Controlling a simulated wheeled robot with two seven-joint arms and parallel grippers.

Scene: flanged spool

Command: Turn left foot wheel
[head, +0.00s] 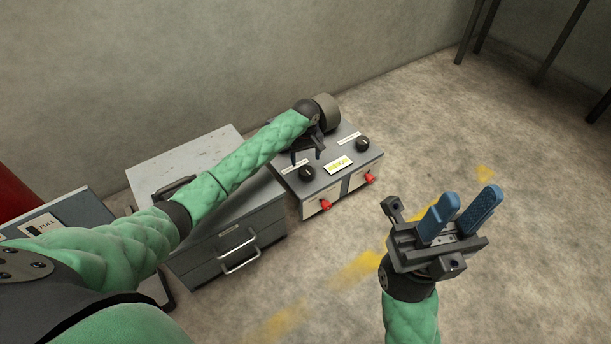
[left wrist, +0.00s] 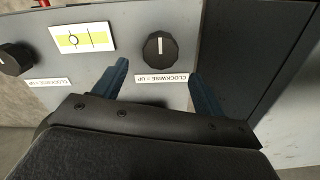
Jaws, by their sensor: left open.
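The left foot wheel is a black round knob (head: 306,173) on the sloped top of a grey control box (head: 331,190). The knob also shows in the left wrist view (left wrist: 158,47), its white pointer line near upright, beside a "CLOCKWISE = UP" label (left wrist: 167,77). My left gripper (head: 306,156) is open and empty, close to this knob. In the left wrist view its blue fingers (left wrist: 160,75) lie to either side of the knob, apart from it in the picture. My right gripper (head: 468,197) is open and empty, off to the right over the floor.
A second black knob (head: 362,144) sits on the right of the box, with a yellow-and-white sign (head: 338,165) between. Red handles (head: 325,204) are on the box front. A grey drawer cabinet (head: 222,262) stands left of the box.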

